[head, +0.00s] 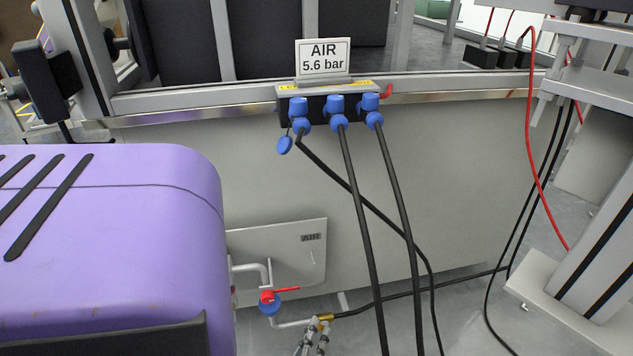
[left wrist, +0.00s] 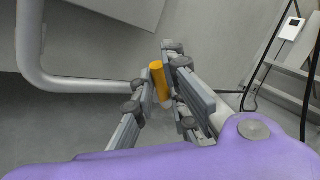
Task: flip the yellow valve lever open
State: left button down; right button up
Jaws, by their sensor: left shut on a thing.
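The yellow valve lever (head: 324,317) is a small yellow piece low in the head view, at the end of the grey pipe by the floor. My left gripper (head: 314,330) reaches up to it from the bottom edge of the picture. In the left wrist view the lever (left wrist: 158,80) shows as an orange-yellow bar between the fingers of the left gripper (left wrist: 154,72), which is shut on it. The fingers hide part of the lever, and its exact angle to the pipe is hard to tell. My right gripper is not in view.
A red handle (head: 280,294) on a blue valve body (head: 270,308) sits just left of the lever. An air manifold (head: 325,105) with blue fittings hangs above. Black hoses (head: 362,230) run down close to the right of my gripper.

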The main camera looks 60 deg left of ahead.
pick_arm(q)
jog(key=shift+s+f, duration=0.3)
jog(key=c, duration=1.8)
grip_release()
jog(key=shift+c, duration=0.2)
jog(key=shift+o, duration=0.4)
jog(key=shift+w+r, duration=0.1)
jog(key=v, duration=0.7)
jog(key=shift+s, duration=0.2)
jog(key=shift+d, duration=0.1)
